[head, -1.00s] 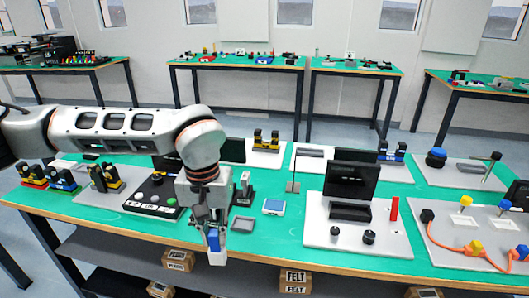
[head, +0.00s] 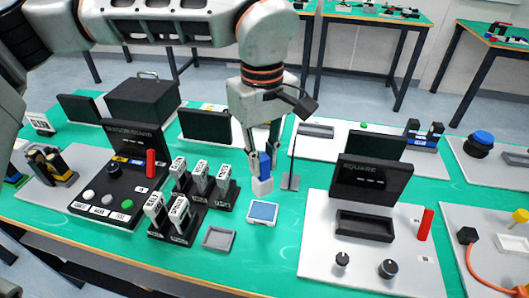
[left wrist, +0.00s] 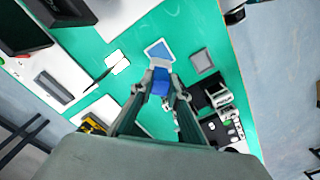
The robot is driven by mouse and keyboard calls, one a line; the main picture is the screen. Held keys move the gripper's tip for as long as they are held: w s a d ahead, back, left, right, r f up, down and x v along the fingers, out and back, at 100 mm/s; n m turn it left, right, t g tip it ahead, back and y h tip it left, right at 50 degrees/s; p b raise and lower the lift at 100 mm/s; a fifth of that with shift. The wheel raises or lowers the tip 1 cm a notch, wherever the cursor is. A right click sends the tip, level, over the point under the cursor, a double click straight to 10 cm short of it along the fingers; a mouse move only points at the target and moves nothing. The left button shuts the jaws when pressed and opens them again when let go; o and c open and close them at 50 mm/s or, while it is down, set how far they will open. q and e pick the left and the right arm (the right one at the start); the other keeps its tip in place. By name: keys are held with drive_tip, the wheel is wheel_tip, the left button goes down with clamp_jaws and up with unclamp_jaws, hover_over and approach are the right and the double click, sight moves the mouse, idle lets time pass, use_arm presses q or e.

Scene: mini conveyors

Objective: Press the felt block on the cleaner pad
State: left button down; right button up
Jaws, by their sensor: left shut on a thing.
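The felt block (head: 262,187) has a blue body and a white lower end. My left gripper (head: 260,165) is shut on its blue part and holds it upright. The pad's face is uncovered. My right gripper is not in view.
An empty grey tray (head: 218,238) lies left of the pad. A black rack (head: 188,215) with several grey upright pieces stands farther left. A white board (head: 320,262) with knobs is at the right.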

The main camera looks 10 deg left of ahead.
sight(263, 183)
use_arm(q)
drive_tip(key=shift+s, duration=0.1)
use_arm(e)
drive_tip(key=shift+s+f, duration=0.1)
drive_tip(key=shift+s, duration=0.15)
use_arm(q)
drive_tip(key=shift+r, duration=0.1)
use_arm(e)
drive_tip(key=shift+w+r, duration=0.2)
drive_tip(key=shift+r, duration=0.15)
use_arm(q)
drive_tip(key=shift+f, duration=0.85)
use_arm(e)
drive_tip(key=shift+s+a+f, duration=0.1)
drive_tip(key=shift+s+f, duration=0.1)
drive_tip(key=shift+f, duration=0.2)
use_arm(q)
wheel_tip(263, 183, down, 2)
drive_tip(key=shift+f, duration=0.15)
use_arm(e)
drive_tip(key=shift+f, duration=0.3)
use_arm(q)
drive_tip(key=shift+f+b, duration=0.3)
drive_tip(key=shift+f, duration=0.25)
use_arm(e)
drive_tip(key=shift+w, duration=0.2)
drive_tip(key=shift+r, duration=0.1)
